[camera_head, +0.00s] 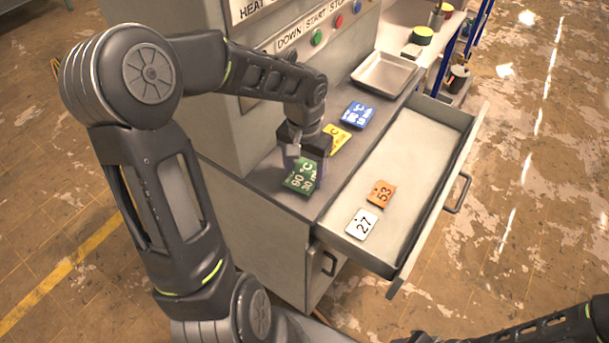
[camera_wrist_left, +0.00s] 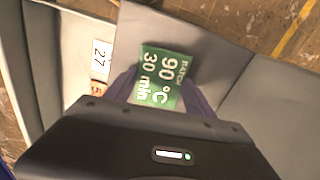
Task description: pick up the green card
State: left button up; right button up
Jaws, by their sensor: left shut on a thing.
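The green card (camera_head: 300,178) with white "90 °C 30 min" lettering is at the front end of the grey counter in the head view. My left gripper (camera_head: 305,165) reaches down over it and is shut on it. In the left wrist view the green card (camera_wrist_left: 160,76) sits between the two fingers, which partly cover its sides. I cannot tell whether the card is clear of the counter. My right gripper does not show; only part of a dark arm is at the lower right of the head view.
A yellow card (camera_head: 337,137) and a blue card (camera_head: 358,115) lie farther back on the counter, before a metal tray (camera_head: 384,73). The open drawer (camera_head: 405,165) right of the counter holds a white tag (camera_head: 361,224) and an orange tag (camera_head: 381,193). Its back half is bare.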

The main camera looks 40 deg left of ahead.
aim_at(305, 175)
pick_arm(q)
jog(key=shift+c, duration=1.1)
jog(key=shift+r, duration=0.15)
notch_tip(305, 175, up, 10)
jog(key=b, duration=0.1)
